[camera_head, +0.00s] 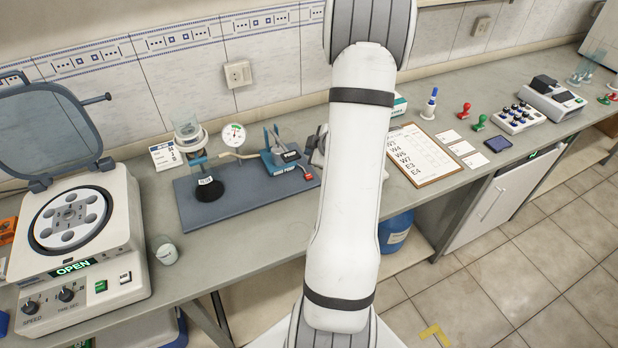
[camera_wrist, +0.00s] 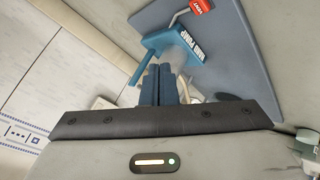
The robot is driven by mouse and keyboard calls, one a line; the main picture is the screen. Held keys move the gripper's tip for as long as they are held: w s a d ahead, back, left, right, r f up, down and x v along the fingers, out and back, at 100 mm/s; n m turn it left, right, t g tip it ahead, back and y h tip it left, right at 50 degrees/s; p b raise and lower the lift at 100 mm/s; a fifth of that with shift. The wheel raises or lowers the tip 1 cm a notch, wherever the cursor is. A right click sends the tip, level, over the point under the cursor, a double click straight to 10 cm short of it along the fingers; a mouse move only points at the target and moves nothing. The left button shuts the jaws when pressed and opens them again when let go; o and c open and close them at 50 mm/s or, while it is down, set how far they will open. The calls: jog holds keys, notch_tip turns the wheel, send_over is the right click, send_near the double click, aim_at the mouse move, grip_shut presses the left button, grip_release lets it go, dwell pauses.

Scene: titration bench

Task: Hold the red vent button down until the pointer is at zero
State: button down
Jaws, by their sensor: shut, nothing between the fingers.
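The red vent button (camera_head: 307,175) sits at the right end of the blue hand pump (camera_head: 274,160) on the dark blue mat. In the wrist view the red button (camera_wrist: 201,6) is at the top edge, partly cut off, beyond the pump (camera_wrist: 158,42). My gripper (camera_wrist: 165,70) is shut and empty, its blue fingers side by side close to the pump body, apart from the button. I cannot tell whether they touch the pump. The round white gauge (camera_head: 233,134) stands behind the mat; its pointer reading is too small to tell.
A flask in a stand (camera_head: 208,187) is left of the pump on the mat (camera_head: 240,205). A centrifuge (camera_head: 75,245) with raised lid and a small beaker (camera_head: 167,252) are further left. A clipboard (camera_head: 425,155) lies right of my arm.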

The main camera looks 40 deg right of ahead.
aim_at(308, 176)
notch_tip(308, 176, down, 7)
jog(key=b, duration=0.6)
jog(key=shift+f, duration=0.2)
jog(key=shift+f, duration=0.1)
dwell(1.4)
jog(key=shift+f+b, duration=0.3)
jog(key=shift+f, duration=0.05)
jog(key=shift+f+b, duration=0.4)
jog(key=shift+f, duration=0.05)
dwell(0.6)
jog(key=shift+r, duration=0.15)
dwell(1.0)
jog(key=shift+r+p, duration=0.8)
jog(key=shift+p, duration=0.1)
